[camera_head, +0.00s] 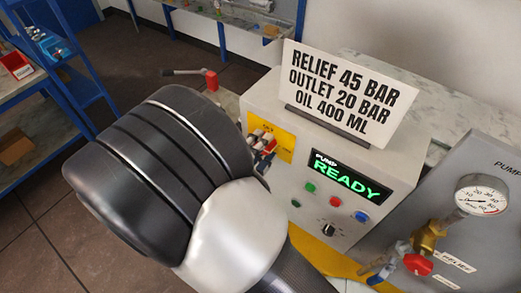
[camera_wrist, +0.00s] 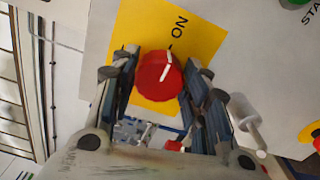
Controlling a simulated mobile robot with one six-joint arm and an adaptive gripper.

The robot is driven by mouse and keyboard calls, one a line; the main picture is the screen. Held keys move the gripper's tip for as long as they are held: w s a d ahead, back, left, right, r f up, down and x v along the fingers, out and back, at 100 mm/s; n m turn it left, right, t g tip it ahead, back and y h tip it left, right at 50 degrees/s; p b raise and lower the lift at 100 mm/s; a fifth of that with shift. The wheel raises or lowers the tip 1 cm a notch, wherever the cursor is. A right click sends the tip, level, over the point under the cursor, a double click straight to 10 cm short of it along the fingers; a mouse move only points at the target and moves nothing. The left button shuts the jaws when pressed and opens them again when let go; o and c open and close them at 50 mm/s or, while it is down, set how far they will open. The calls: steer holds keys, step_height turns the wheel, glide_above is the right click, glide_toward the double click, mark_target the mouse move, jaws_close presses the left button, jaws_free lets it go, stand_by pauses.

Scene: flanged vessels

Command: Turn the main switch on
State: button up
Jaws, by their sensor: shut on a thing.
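The main switch is a red round knob (camera_wrist: 160,78) with a white line, on a yellow plate (camera_wrist: 205,38) marked ON. In the wrist view the white line points up toward the black tick beside the ON label. My gripper (camera_wrist: 159,82) has one finger on each side of the knob and is shut on it. In the head view my arm hides the knob, and part of the yellow plate (camera_head: 284,152) shows beside my gripper (camera_head: 263,146) on the pump box's left front.
The pump box (camera_head: 375,160) has a lit display (camera_head: 347,178) reading PUMP READY, with coloured buttons and a black selector knob (camera_head: 328,229) below. A sign (camera_head: 345,88) stands on top. A gauge (camera_head: 481,195) and red-handled valve (camera_head: 418,264) are at the right.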

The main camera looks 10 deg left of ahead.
steer(key=o, duration=1.1)
steer(key=shift+c, duration=0.2)
steer(key=shift+s, duration=0.1)
steer(key=v, duration=1.2)
